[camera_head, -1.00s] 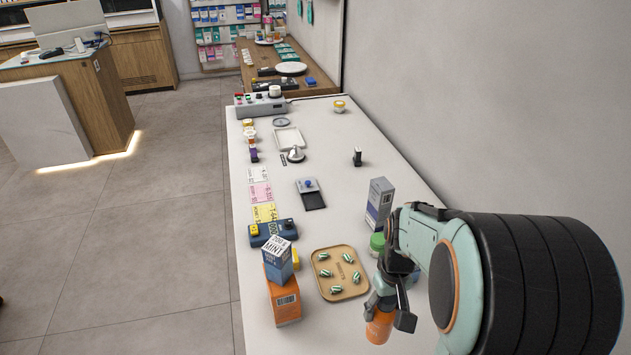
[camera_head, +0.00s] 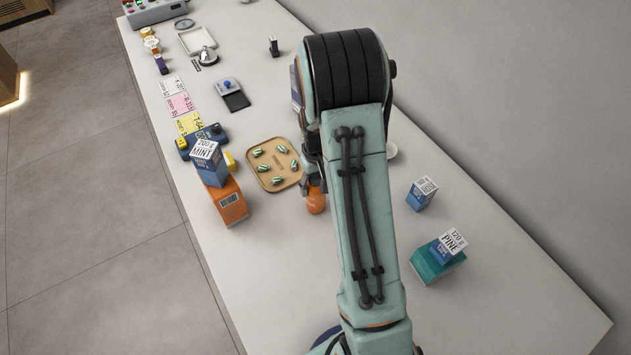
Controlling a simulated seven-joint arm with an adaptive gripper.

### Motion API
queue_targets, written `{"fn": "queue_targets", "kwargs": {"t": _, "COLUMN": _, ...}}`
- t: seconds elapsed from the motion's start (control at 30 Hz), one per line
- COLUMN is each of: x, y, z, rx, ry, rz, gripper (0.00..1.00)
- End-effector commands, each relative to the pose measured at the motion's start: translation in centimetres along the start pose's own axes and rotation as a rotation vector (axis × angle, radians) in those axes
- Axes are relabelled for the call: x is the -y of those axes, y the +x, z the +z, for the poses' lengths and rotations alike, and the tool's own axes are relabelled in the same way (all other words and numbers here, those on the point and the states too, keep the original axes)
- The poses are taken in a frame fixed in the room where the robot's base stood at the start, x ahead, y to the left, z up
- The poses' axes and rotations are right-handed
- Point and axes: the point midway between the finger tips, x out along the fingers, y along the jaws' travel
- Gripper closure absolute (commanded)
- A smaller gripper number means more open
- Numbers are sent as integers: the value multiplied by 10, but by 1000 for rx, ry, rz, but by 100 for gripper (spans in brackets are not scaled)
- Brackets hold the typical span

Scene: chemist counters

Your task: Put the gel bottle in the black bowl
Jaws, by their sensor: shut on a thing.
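An orange bottle (camera_head: 316,201), which I take for the gel bottle, shows beside my arm, just off the lower right corner of the tan tray. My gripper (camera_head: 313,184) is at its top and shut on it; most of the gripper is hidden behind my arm. I cannot tell whether the bottle touches the counter. I do not see a black bowl in this view.
The tan tray (camera_head: 250,173) holds several green-striped sweets. A mint box (camera_head: 209,164) stands on an orange box (camera_head: 230,203) to the left. At right are a blue box (camera_head: 421,194) and a pine box (camera_head: 446,247) on a teal box (camera_head: 432,264). The front counter is clear.

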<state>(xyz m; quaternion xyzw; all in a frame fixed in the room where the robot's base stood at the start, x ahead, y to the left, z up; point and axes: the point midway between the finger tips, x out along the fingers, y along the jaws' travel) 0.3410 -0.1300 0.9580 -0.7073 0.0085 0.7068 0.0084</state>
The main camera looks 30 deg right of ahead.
Motion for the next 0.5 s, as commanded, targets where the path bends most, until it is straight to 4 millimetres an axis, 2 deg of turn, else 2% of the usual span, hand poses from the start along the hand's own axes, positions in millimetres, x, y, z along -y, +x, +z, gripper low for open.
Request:
{"fn": "queue_targets", "kwargs": {"t": 0.1, "x": 0, "y": 4, "z": 0, "rx": 1, "ry": 0, "rz": 0, "gripper": 92}}
{"fn": "queue_targets", "kwargs": {"t": 0.13, "x": 0, "y": 3, "z": 0, "rx": 1, "ry": 0, "rz": 0, "gripper": 43}}
{"fn": "queue_targets", "kwargs": {"t": 0.2, "x": 0, "y": 3, "z": 0, "rx": 1, "ry": 0, "rz": 0, "gripper": 26}}
{"fn": "queue_targets", "kwargs": {"t": 0.5, "x": 0, "y": 3, "z": 0, "rx": 1, "ry": 0, "rz": 0, "gripper": 26}}
